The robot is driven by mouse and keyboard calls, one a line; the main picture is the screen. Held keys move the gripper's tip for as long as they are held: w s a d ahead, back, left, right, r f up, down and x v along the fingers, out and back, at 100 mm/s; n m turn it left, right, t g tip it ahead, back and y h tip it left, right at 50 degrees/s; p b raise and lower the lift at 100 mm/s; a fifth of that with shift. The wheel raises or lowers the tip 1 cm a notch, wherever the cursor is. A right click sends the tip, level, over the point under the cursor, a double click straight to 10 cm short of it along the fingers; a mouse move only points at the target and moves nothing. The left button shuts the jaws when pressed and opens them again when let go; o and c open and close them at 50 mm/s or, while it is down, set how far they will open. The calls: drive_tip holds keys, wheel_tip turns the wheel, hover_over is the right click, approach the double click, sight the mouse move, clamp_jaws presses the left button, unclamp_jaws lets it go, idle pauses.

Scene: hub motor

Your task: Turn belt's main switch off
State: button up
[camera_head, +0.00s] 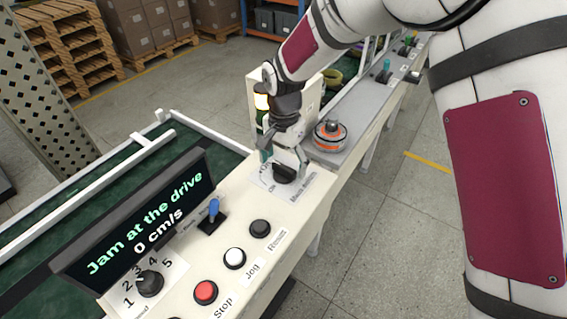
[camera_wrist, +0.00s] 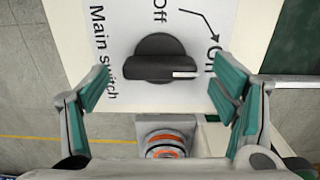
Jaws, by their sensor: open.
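The main switch (camera_head: 285,174) is a black rotary knob on a white label plate on the control panel's far end. In the wrist view the knob (camera_wrist: 158,58) lies crosswise, its white mark pointing right, toward the On label. The Off label (camera_wrist: 160,10) is at the top edge of that view. My gripper (camera_head: 284,160) is over the knob, pointing down. In the wrist view my gripper (camera_wrist: 162,84) is open, with one green-padded finger on each side of the knob. Neither finger visibly touches it.
The display (camera_head: 145,225) reads "Jam at the drive, 0 cm/s". A speed dial (camera_head: 150,283), blue lever (camera_head: 213,211), red Stop button (camera_head: 205,292), white Jog button (camera_head: 235,258) and black button (camera_head: 260,228) share the panel. An orange-banded round part (camera_head: 330,136) sits just beyond.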

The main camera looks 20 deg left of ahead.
drive_tip(key=shift+f, duration=0.45)
drive_tip(key=c, duration=1.2)
drive_tip(key=shift+o, duration=0.2)
